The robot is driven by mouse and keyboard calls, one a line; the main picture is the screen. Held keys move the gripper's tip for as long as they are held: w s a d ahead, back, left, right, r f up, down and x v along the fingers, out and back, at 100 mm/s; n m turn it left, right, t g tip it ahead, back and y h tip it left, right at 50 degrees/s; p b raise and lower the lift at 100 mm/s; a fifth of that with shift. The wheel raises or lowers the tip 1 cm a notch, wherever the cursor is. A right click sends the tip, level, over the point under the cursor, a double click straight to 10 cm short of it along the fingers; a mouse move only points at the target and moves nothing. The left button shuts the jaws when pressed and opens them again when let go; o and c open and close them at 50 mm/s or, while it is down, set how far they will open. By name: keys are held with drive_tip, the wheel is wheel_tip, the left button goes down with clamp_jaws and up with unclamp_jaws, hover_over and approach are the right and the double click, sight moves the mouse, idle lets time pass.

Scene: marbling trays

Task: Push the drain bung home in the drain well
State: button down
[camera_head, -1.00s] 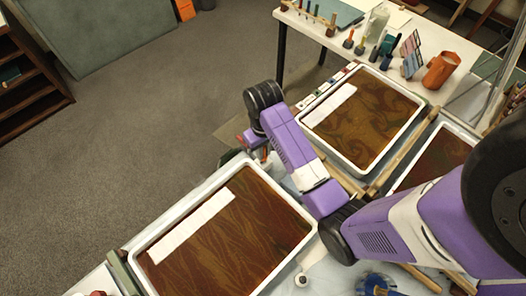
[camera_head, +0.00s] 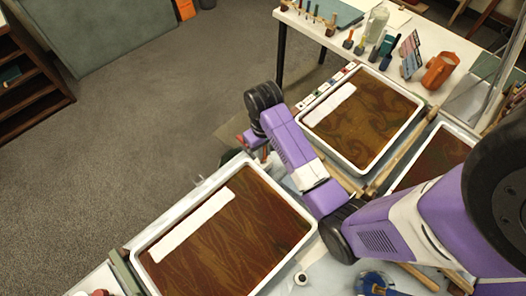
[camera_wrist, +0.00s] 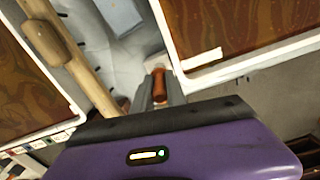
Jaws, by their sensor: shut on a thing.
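In the wrist view my gripper (camera_wrist: 159,90) is shut on an orange-brown piece, which looks like the drain bung (camera_wrist: 159,84). The bung sits upright between the two grey fingers. Just beyond the fingertips is a pale patch beside a white tray's corner. I cannot tell whether it is the drain well or whether the bung touches it. In the head view my purple arm reaches to the gap between two trays, and the gripper there is mostly hidden behind the arm.
A white-rimmed tray of brown marbled liquid (camera_head: 138,262) with a white strip lies at front left. Another such tray (camera_head: 347,172) lies beyond the arm. A wooden rod (camera_wrist: 92,80) runs beside the gripper. An orange jug (camera_head: 440,71) and several bottles stand on the back table.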

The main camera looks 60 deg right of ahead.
drive_tip(key=shift+f+b, duration=0.3)
drive_tip(key=shift+f, duration=1.35)
idle(0.5)
drive_tip(key=c, duration=1.3)
unclamp_jaws()
drive_tip(key=shift+o, duration=0.2)
drive_tip(key=shift+r, duration=0.1)
wheel_tip(320, 180, up, 8)
drive_tip(key=shift+f+b, duration=0.2)
drive_tip(key=shift+b, duration=0.1)
